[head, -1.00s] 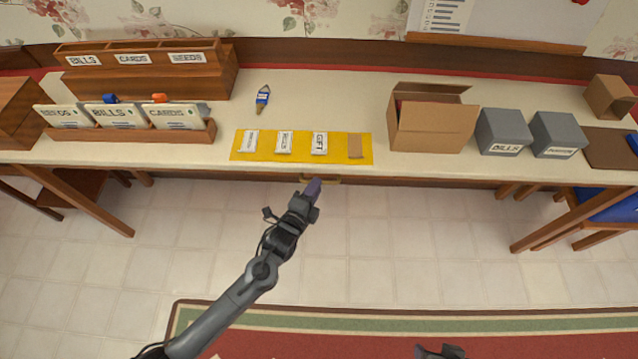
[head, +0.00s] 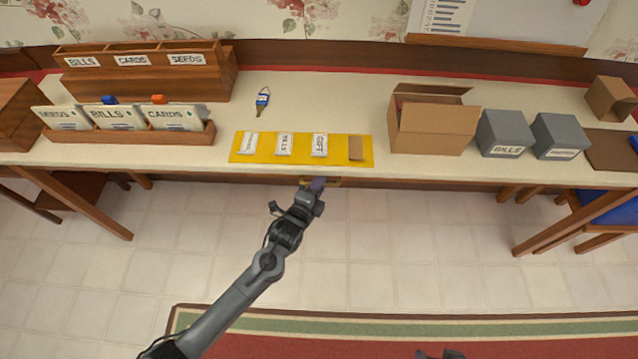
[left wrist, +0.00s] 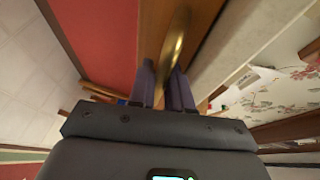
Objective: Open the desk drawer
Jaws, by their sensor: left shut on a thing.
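The desk drawer (left wrist: 150,45) has a wooden front under the desk top, with a curved brass handle (left wrist: 177,40). In the head view, only a bit of the handle (head: 334,183) shows at the desk's front edge. My left gripper (head: 316,185) is at the handle. In the left wrist view, the fingers of my left gripper (left wrist: 167,85) are shut on the handle, which runs between them. I cannot tell from the frames whether the drawer is out at all. My right gripper (head: 440,354) shows only as a dark sliver at the bottom edge.
On the desk top (head: 330,105) lie a yellow mat (head: 240,158) with packets and a key with a blue tag (head: 262,99). An open cardboard box (head: 432,130) and grey boxes (head: 503,133) stand to the right. The floor (head: 400,245) before the desk is clear.

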